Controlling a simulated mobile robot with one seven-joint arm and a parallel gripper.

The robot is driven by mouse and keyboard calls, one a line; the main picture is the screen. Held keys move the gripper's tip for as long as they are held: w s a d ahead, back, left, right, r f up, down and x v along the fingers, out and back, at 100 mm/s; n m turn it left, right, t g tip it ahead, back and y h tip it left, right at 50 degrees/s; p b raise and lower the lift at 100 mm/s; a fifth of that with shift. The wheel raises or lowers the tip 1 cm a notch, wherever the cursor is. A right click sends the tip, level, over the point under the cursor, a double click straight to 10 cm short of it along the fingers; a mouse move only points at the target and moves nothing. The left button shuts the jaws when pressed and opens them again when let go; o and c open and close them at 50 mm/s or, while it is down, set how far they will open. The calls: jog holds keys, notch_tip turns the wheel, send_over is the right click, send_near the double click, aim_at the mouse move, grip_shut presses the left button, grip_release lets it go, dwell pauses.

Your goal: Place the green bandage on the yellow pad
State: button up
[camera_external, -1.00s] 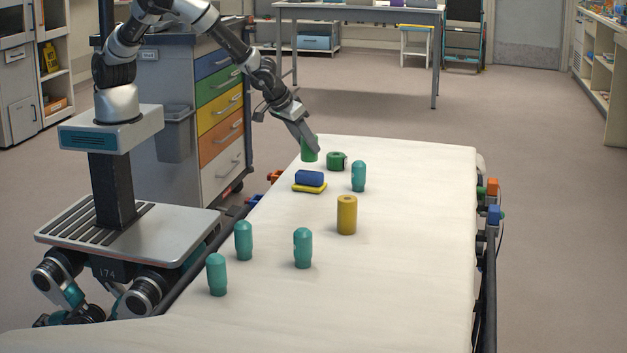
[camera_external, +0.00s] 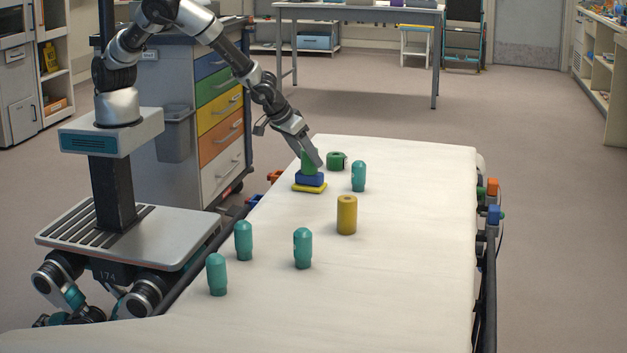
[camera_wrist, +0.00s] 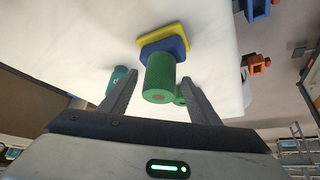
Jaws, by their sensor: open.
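The green bandage (camera_external: 308,163), an upright green cylinder, appears to stand on a blue block (camera_external: 309,179). The blue block lies on the yellow pad (camera_external: 309,188) on the white stretcher. In the wrist view the green bandage (camera_wrist: 160,76) sits between my fingers, against the blue block (camera_wrist: 165,47), with the yellow pad (camera_wrist: 163,34) beyond. My gripper (camera_wrist: 157,82) is open, with a gap on each side of the bandage. In the external view my gripper (camera_external: 316,160) is tilted down at the bandage and partly covers it.
A green roll (camera_external: 337,160) and a teal bottle (camera_external: 358,176) stand close to the right of the stack. A yellow cylinder (camera_external: 347,215) and several teal bottles (camera_external: 302,248) stand nearer the camera. The stretcher's right side (camera_external: 425,220) is clear.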

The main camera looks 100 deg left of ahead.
jog(key=shift+d+r, duration=0.15)
jog(key=shift+r, duration=0.3)
jog(key=p+v, duration=0.3)
jog(key=v, duration=0.8)
jog(key=shift+r, duration=0.2)
